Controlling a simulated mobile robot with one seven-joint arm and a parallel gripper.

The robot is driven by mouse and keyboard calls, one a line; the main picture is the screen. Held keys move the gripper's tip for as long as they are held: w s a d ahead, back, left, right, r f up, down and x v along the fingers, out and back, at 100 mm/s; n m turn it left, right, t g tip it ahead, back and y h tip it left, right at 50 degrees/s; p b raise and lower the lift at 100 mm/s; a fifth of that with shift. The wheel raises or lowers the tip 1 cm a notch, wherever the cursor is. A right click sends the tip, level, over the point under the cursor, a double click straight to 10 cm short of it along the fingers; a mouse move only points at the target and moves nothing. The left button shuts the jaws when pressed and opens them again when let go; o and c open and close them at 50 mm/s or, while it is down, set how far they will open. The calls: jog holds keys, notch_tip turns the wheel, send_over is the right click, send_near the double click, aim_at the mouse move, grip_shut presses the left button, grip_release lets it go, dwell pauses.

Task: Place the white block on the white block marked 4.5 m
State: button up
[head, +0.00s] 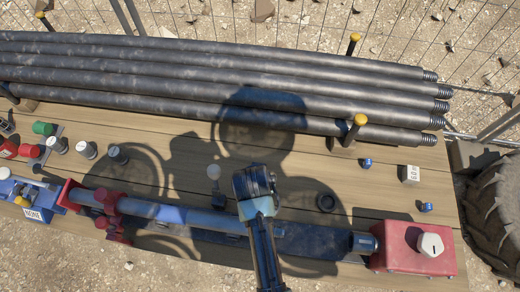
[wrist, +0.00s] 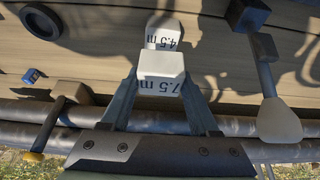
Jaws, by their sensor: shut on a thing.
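In the wrist view my gripper (wrist: 160,84) is shut on a white block marked 7.5 m (wrist: 161,66), with one finger on each side. The white block marked 4.5 m (wrist: 164,28) shows just past it, partly covered by the held block. I cannot tell whether the two blocks touch or a gap is left between them. In the head view my gripper (head: 256,186) is over the middle of the wooden table; both of these blocks are hidden there beneath it.
Another white block (head: 411,174) stands at the table's right, near small blue pieces (head: 366,163). A black ring (head: 326,202) lies right of my gripper. Long dark pipes (head: 220,80) fill the back, with yellow-topped posts (head: 357,124). A red box (head: 413,248) sits front right.

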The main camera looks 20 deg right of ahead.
jog(key=shift+f, duration=1.95)
jog(key=shift+f, duration=0.15)
jog(key=o, duration=1.4)
jog(key=shift+c, duration=0.2)
